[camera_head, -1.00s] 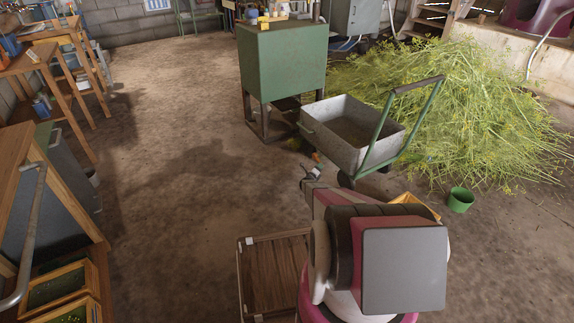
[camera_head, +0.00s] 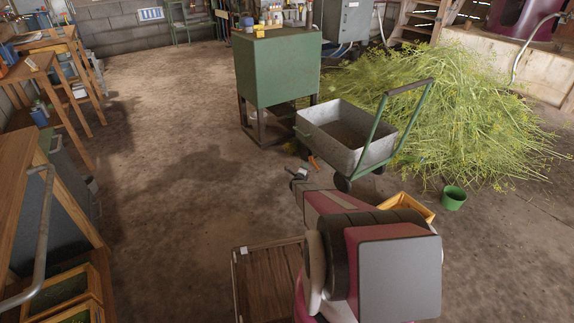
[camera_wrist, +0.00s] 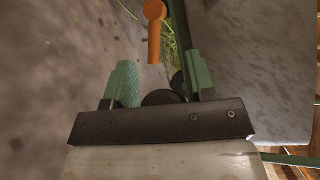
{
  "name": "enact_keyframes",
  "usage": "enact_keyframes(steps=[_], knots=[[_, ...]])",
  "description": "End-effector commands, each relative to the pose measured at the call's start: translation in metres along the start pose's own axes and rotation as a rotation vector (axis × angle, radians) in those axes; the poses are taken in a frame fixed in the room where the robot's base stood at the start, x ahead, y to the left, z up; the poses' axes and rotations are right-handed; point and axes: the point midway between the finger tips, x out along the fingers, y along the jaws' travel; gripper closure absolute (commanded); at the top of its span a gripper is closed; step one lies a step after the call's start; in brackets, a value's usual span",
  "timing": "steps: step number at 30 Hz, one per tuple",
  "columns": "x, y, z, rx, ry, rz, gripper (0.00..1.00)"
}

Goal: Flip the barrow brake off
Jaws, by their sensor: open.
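The barrow (camera_head: 345,135) has a grey metal tray and a green frame with a raised handle. It stands in front of the green cabinet. An orange lever (camera_head: 314,162), seemingly the brake, sticks out low beside its near wheel. In the wrist view the lever (camera_wrist: 154,32) has a round end and lies just beyond the fingertips, between their lines. My gripper (camera_wrist: 162,75) is open and empty, its green fingers apart and not touching the lever. In the head view my gripper (camera_head: 298,174) is just left of and below the lever, partly hidden by my wrist.
The barrow's tray wall (camera_wrist: 255,70) fills the right of the wrist view, close to the right finger. A green cabinet (camera_head: 277,70) stands behind the barrow, a heap of cut herb (camera_head: 470,115) right of it. A green pot (camera_head: 454,198) is on the floor. Floor at left is clear.

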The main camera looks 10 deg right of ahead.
Motion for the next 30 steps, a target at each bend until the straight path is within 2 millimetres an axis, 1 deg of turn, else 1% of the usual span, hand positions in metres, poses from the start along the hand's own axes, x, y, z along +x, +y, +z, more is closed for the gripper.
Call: enact_keyframes(steps=[1, 8, 15, 20, 30], knots=[[-0.008, -0.008, 0.005, -0.02, -0.015, 0.017, 0.49], [-0.032, -0.029, 0.027, -0.13, -0.089, 0.1, 0.49], [-0.06, -0.05, 0.047, -0.248, -0.168, 0.181, 0.49], [-0.08, -0.064, 0.06, -0.329, -0.222, 0.231, 0.49], [-0.126, -0.091, 0.081, -0.503, -0.339, 0.331, 0.49]])
